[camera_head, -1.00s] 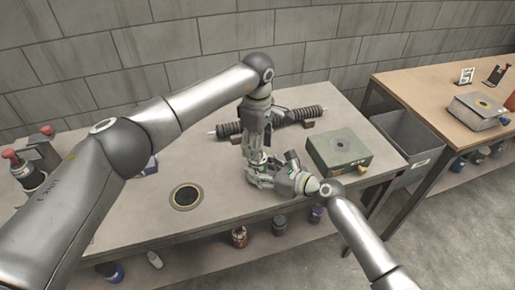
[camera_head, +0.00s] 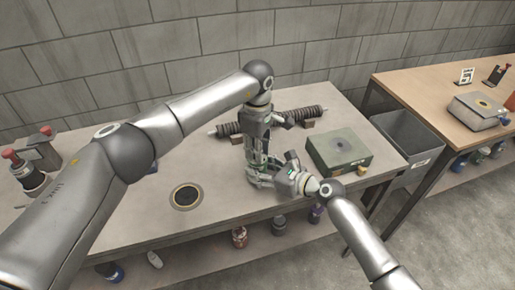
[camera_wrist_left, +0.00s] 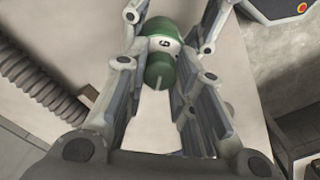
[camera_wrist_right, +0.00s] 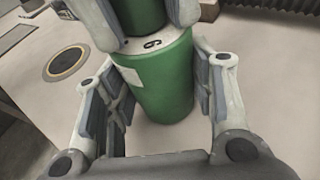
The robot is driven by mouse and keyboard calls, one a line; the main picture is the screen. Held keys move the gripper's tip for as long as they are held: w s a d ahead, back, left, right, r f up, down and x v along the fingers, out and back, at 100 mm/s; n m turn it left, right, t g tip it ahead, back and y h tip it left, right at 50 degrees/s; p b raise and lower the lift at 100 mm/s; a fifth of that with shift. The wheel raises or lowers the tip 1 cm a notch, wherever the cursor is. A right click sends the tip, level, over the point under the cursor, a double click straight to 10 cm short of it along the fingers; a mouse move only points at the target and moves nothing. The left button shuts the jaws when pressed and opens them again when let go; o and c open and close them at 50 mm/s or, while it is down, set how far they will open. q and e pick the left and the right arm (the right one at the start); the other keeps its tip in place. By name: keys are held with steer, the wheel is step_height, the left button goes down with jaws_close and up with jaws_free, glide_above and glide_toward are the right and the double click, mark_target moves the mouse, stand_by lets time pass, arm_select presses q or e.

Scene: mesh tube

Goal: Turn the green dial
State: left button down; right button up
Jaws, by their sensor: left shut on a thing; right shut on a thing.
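An upright green cylinder (camera_wrist_right: 157,80) has a green dial (camera_wrist_right: 139,14) on top, with a pale marked band between them. In the left wrist view the dial (camera_wrist_left: 160,68) sits between the left fingers, and the mark on the band is visible. My left gripper (camera_head: 264,170) comes down from above and is shut on the dial. My right gripper (camera_head: 258,181) comes from the front right and is shut around the cylinder's lower body. In the head view the grippers largely hide the cylinder and dial.
A ribbed dark tube (camera_head: 305,115) lies behind the grippers. A green-grey box (camera_head: 339,150) stands to the right, beside a grey bin (camera_head: 408,142). A black ring (camera_head: 185,196) marks the bench (camera_head: 215,225) at left. Red-topped items (camera_head: 38,155) stand far left.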

arm_select(q)
steer(key=n, duration=0.5)
steer(key=shift+n, duration=0.4)
steer(key=n, duration=1.2)
steer(key=shift+n, duration=0.3)
steer(key=n, duration=0.5)
steer(key=shift+w, duration=0.1)
steer(key=shift+n, duration=0.3)
steer(key=c, duration=1.2)
jaws_free()
steer(key=shift+o, duration=0.2)
